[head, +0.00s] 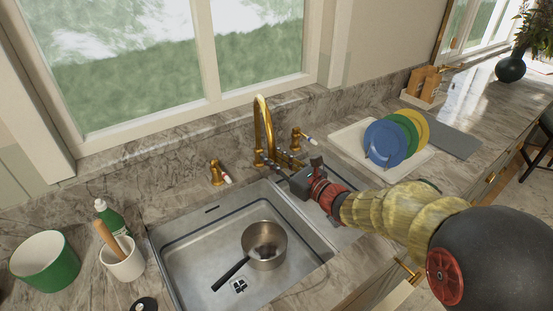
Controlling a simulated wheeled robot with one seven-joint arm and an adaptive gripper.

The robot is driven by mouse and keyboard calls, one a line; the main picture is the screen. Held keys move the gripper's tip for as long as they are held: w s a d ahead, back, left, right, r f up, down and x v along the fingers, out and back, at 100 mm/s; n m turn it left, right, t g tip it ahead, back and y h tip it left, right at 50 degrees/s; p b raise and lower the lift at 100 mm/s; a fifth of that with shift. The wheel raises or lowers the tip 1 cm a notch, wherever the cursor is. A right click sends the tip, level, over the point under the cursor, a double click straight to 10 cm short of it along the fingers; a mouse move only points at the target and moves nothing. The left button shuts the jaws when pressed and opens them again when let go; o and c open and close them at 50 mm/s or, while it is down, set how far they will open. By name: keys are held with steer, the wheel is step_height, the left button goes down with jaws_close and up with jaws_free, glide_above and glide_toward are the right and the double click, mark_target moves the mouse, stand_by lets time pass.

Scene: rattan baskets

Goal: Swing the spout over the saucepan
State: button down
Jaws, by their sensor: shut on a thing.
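The gold gooseneck spout (262,112) rises from the counter behind the sink. My gripper (272,161) reaches in from the right and is shut on the spout low down, near its outlet end; the fingers partly hide that end. The metal saucepan (278,233) sits in the sink basin (193,254), its dark handle pointing to the lower left. In the picture, the saucepan is below the spout and nearer to me. Whether the outlet lines up with the pan cannot be told.
Gold tap handles (216,174) (296,139) flank the spout. A dish rack with plates (385,142) stands right. A green bottle (110,218), a white crock (123,264) and a green-and-white pot (46,264) stand left. The window is behind.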

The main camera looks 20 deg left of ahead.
steer(key=shift+s+a, duration=0.2)
steer(key=c, duration=1.7)
jaws_free()
steer(key=shift+r, duration=0.1)
steer(key=v, duration=1.2)
